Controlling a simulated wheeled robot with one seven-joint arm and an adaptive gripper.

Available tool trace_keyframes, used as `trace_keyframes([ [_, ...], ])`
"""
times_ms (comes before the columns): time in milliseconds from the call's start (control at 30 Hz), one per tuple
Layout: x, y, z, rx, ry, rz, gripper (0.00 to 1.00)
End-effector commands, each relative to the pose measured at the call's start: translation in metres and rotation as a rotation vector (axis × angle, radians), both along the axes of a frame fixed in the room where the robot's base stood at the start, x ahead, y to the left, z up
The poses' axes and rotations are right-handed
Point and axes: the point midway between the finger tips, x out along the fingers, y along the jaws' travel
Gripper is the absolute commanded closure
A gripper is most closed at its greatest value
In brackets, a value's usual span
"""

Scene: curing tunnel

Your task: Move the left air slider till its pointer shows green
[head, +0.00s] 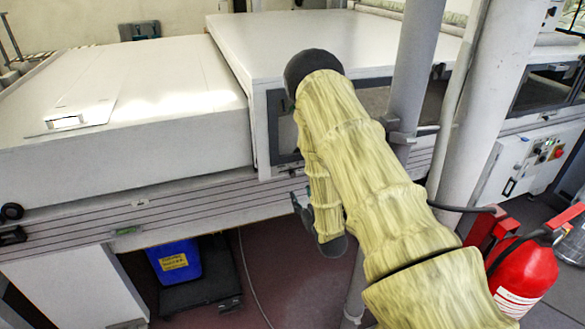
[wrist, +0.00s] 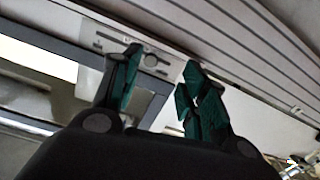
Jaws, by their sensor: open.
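My gripper (head: 304,205) is low in front of the white machine's side, largely hidden behind my own arm in the head view. In the wrist view my gripper (wrist: 161,66) is open, with two dark green fingers apart and nothing between them. Beyond the fingertips lies a pale metal strip (wrist: 151,60) with slots and a small round part. I cannot tell whether this strip belongs to the left air slider, or whether the fingers touch it. No pointer or green scale mark can be made out.
The white machine (head: 185,150) fills the left, with a grooved rail (head: 190,212) along its side. A grey post (head: 415,70) stands just right of my arm. A red fire extinguisher (head: 524,275) is at lower right. A blue bin (head: 175,262) sits under the machine.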

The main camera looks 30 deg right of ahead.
Motion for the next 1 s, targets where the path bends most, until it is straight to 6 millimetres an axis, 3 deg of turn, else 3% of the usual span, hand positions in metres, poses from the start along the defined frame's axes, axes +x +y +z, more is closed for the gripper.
trace_keyframes([
  [33, 0.003, -0.006, 0.011, -0.010, -0.026, -0.001, 0.57],
  [167, 0.011, -0.011, 0.020, -0.020, -0.055, 0.001, 0.57],
  [700, 0.087, -0.027, 0.021, -0.018, -0.053, 0.003, 0.57],
  [1000, 0.110, -0.032, 0.019, -0.018, -0.051, 0.001, 0.57],
])
